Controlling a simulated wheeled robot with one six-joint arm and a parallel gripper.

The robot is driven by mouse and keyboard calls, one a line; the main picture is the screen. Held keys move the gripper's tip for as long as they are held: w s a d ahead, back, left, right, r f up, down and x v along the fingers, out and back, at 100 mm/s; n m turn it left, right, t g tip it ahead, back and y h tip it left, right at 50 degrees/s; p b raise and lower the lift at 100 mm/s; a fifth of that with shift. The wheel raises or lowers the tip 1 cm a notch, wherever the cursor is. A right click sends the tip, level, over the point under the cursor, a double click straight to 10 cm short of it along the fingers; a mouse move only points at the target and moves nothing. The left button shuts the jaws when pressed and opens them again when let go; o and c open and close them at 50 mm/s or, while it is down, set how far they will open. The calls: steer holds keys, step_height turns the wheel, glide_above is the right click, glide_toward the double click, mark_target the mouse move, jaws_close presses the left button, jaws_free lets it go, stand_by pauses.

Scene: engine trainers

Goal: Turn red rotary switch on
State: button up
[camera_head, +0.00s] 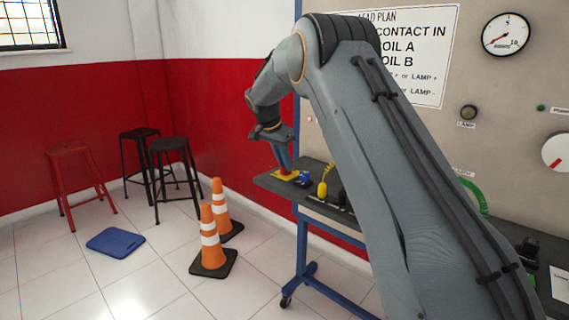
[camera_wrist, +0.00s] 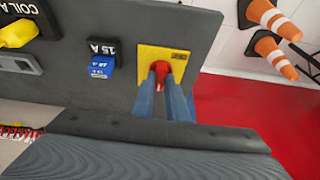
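The red rotary switch (camera_wrist: 161,68) sits on a square yellow plate (camera_wrist: 145,53) in the wrist view. The plate lies on a dark grey shelf panel (camera_wrist: 195,20). In the head view the yellow plate (camera_head: 280,174) is at the shelf's left end, under my gripper (camera_head: 283,166). In the wrist view my gripper's two blue-grey fingers (camera_wrist: 161,78) reach down on either side of the red knob, with red showing between the tips. I cannot tell whether they press on it. The fingers hide part of the knob, so its setting is unclear.
A blue 15 A block (camera_wrist: 101,67) is beside the yellow plate. A yellow connector (camera_wrist: 18,34) is farther left. In the head view, orange cones (camera_head: 209,235), stools (camera_head: 74,170) and a blue floor pad (camera_head: 115,242) stand left of the bench; a gauge (camera_head: 506,35) is on the panel.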

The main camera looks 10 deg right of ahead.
mark_target(279, 177)
steer(key=o, duration=0.4)
steer(key=b+v, duration=0.1)
steer(key=v, duration=0.6)
steer(key=shift+r, duration=0.4)
steer(key=shift+s, duration=0.25)
steer(key=s+d+f+n+g+y, duration=0.1)
steer(key=s+f+n, duration=0.2)
steer(key=s, duration=1.2)
steer(key=s+f+n+y+p, duration=0.1)
steer(key=s+f+n, duration=0.3)
steer(key=s, duration=1.1)
steer(key=s+d+f+n+g+y, duration=0.1)
steer(key=s+f+n, duration=0.3)
steer(key=s, duration=1.2)
step_height(279, 177, down, 3)
steer(key=shift+d+f+g+y, duration=0.15)
steer(key=shift+d+g+y, duration=0.15)
steer(key=shift+d+y, duration=0.1)
